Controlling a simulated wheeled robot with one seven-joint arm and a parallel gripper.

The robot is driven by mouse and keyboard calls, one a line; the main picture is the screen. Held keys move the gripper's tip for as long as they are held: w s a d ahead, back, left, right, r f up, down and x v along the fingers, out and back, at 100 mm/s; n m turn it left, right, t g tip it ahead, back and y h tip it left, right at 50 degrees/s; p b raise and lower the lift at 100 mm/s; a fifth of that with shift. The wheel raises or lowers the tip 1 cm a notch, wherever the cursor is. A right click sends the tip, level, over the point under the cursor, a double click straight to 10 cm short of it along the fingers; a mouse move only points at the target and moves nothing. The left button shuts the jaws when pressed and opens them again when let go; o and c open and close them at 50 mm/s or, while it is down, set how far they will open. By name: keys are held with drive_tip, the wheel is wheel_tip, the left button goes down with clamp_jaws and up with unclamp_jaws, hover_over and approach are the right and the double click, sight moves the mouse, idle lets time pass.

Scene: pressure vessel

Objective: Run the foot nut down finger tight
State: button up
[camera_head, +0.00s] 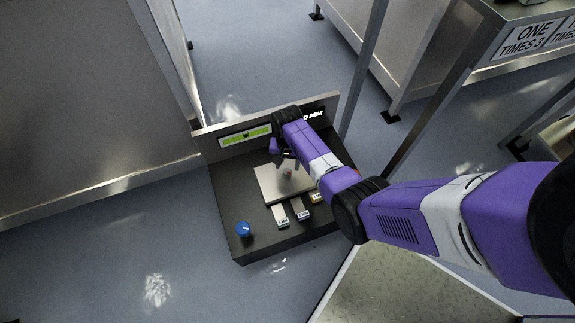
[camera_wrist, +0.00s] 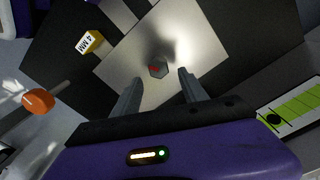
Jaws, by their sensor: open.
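A small grey nut (camera_wrist: 158,71) with a red mark on top sits on a pale metal plate (camera_wrist: 120,68) in the wrist view. In the head view only a small reddish spot (camera_head: 288,173) shows there, on the same plate (camera_head: 268,186), partly behind my arm. My gripper (camera_wrist: 160,78) is open, with its two fingers apart on either side of the nut's line in the wrist view. Nothing is between the fingers. In the head view my gripper (camera_head: 286,160) points down over the plate. I cannot tell the exact gap between fingertips and nut.
The plate lies on a black base (camera_head: 230,205) with an upright panel carrying a green level gauge (camera_head: 245,136). Labelled blocks (camera_head: 299,210) lie in front, and a blue knob (camera_head: 243,229) stands at the near left corner. An orange knob (camera_wrist: 38,100) shows in the wrist view. Metal posts (camera_head: 364,60) stand behind.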

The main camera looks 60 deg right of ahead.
sight(288, 170)
wheel_tip(288, 170, up, 5)
drive_tip(key=shift+f+p, duration=0.2)
drive_tip(key=shift+p, duration=0.6)
